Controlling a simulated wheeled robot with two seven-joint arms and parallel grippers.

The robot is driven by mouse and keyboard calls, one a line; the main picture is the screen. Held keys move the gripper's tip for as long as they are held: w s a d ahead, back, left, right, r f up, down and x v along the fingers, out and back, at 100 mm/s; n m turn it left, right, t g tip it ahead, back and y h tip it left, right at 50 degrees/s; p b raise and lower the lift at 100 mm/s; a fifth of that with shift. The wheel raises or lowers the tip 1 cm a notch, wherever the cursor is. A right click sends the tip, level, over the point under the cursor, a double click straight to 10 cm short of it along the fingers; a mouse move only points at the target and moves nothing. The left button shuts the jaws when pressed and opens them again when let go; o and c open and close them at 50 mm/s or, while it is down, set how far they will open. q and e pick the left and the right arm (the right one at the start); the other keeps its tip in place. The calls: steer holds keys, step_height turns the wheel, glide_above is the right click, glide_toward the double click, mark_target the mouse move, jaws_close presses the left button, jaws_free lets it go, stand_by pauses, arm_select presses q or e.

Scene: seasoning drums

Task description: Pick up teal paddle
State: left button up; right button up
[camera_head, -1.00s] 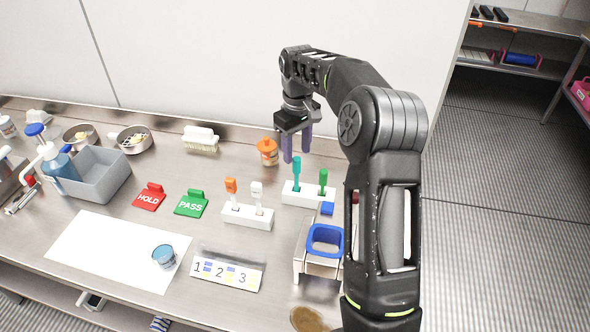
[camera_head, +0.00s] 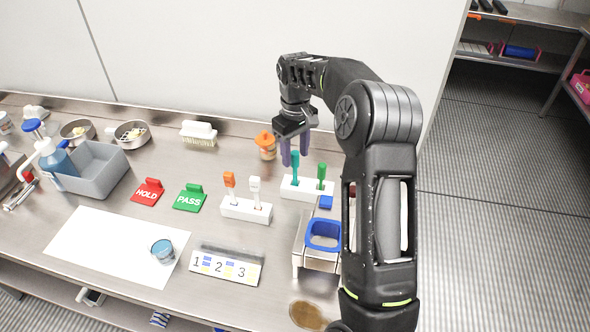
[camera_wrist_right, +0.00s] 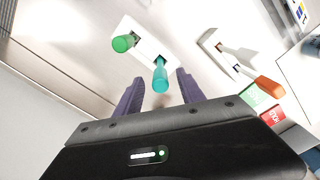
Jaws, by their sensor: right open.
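The teal paddle (camera_head: 295,168) stands upright in a white holder (camera_head: 307,190), left of a green paddle (camera_head: 321,175). My right gripper (camera_head: 295,150) is open, its purple fingers at the top of the teal paddle in the head view. In the right wrist view the teal paddle (camera_wrist_right: 160,78) lies between and just ahead of the two open fingertips (camera_wrist_right: 160,80), with a visible gap on each side. The green paddle (camera_wrist_right: 124,43) stands to its left there. My left gripper is in neither view.
A second white holder (camera_head: 246,210) has an orange paddle (camera_head: 229,181) and a white paddle (camera_head: 254,187). An orange-topped jar (camera_head: 266,146) stands behind. A blue-rimmed container (camera_head: 323,235) is in front. HOLD (camera_head: 147,192) and PASS (camera_head: 189,199) signs lie left.

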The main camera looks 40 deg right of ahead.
mark_target(295, 166)
step_height(295, 166, down, 5)
steer(key=shift+f+b, duration=0.1)
steer(key=shift+b, duration=1.1)
jaws_close()
